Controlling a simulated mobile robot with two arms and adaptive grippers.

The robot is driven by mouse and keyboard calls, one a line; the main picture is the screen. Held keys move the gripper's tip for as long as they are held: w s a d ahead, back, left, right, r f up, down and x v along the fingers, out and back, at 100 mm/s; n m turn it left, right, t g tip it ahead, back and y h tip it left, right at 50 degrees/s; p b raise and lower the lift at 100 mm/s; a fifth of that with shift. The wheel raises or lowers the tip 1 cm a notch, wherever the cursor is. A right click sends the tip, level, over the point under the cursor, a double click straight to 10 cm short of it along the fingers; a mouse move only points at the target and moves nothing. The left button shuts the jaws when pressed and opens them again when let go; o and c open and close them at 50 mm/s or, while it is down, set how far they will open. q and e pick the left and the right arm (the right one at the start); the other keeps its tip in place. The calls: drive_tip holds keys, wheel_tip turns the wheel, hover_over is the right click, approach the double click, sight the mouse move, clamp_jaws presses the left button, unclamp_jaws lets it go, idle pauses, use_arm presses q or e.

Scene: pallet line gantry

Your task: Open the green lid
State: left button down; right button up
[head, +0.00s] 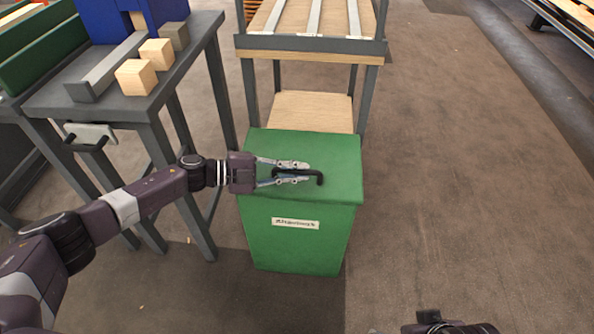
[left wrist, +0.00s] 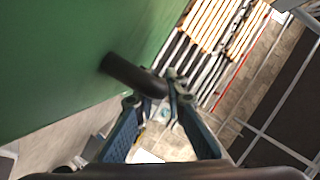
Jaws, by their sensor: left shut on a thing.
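The green lid (head: 315,147) lies flat on top of a green bin (head: 293,250) in the head view, and looks closed. A black bar handle (head: 319,176) stands on the lid. My left gripper (head: 300,173) reaches in from the left over the lid, its fingers shut on the handle. In the left wrist view the handle (left wrist: 128,73) sticks out from the green lid (left wrist: 70,60), its end at the fingertips (left wrist: 158,98). A dark part of my right arm shows at the bottom edge of the head view; its fingers cannot be made out.
A dark table (head: 100,103) with wooden blocks (head: 136,78) and a grey channel stands left of the bin. A rack with a wooden shelf (head: 310,110) stands right behind it. The floor (head: 460,190) to the right is clear.

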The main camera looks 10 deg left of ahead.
drive_tip(key=shift+r, duration=0.1)
use_arm(q)
drive_tip(key=shift+w+r+p, duration=0.15)
drive_tip(key=shift+r+p, duration=0.15)
use_arm(e)
drive_tip(key=shift+r, duration=0.2)
use_arm(q)
drive_tip(key=shift+r, duration=0.1)
use_arm(e)
drive_tip(key=shift+r, duration=0.1)
